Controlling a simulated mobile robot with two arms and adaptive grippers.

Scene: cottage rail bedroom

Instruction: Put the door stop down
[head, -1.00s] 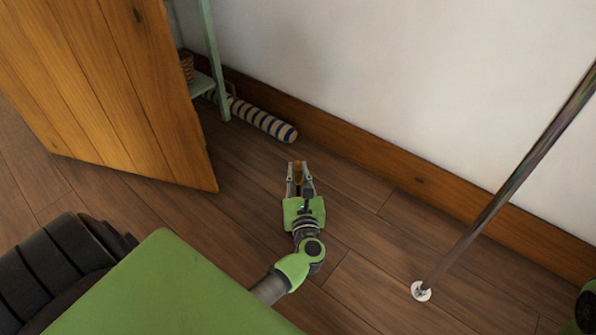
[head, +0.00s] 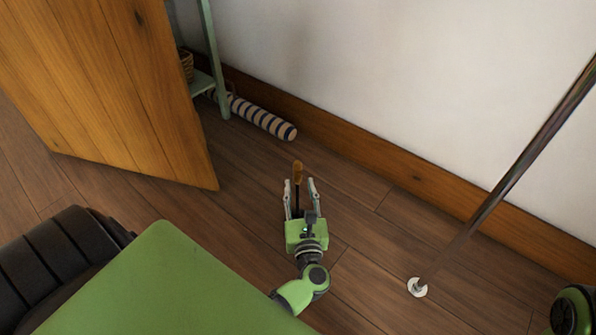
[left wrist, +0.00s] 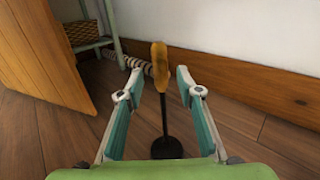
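The door stop (head: 298,171) has an orange-brown handle on a thin dark rod; its round black base (left wrist: 167,148) shows in the left wrist view. It stands upright, with its base apparently on the wooden floor. My left gripper (head: 302,181) is open around the rod, below the handle. In the left wrist view its two fingers (left wrist: 155,80) are apart on either side, with gaps to the rod. In the head view the gripper hides the base. My right gripper is not in view.
A wooden door (head: 110,90) stands open at left. A striped roll (head: 262,118) lies by the skirting board, beside a green shelf stand (head: 214,60) with a basket. A shiny pole (head: 500,190) with a pale disc end slants at right. Floor between is clear.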

